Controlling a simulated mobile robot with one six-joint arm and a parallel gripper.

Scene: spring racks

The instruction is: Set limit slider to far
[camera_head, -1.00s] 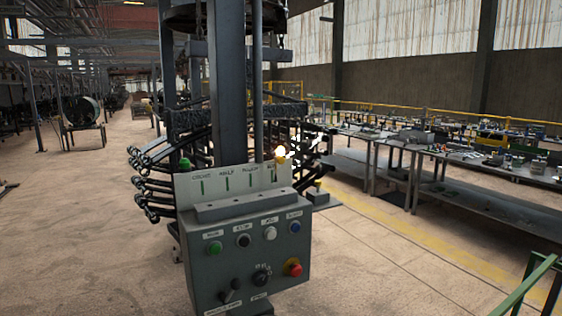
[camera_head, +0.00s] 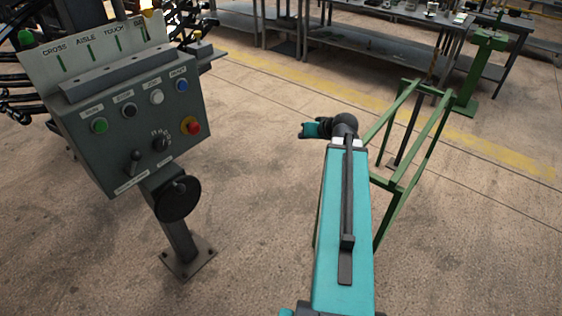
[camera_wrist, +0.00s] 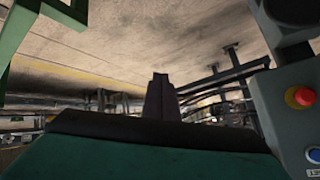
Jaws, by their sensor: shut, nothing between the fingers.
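No part in view can be clearly told as the limit slider. The grey control box (camera_head: 130,115) stands on a post at left in the head view. It carries several coloured buttons, a small lever (camera_head: 134,160), a rotary knob (camera_head: 160,142) and a red stop button (camera_head: 191,126). A pale label plate (camera_head: 92,50) with green marks stands along its top. My gripper (camera_head: 302,130) is right of the box, apart from it, and small in the head view. In the wrist view its dark fingers (camera_wrist: 160,97) are together, with nothing seen between them.
A green metal frame (camera_head: 398,188) stands close right of my arm. A black handwheel (camera_head: 178,198) sits below the box on its post. Grey workbenches (camera_head: 340,35) stand at the back. Bare floor lies between box and arm. In the wrist view the box (camera_wrist: 285,115) is at right.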

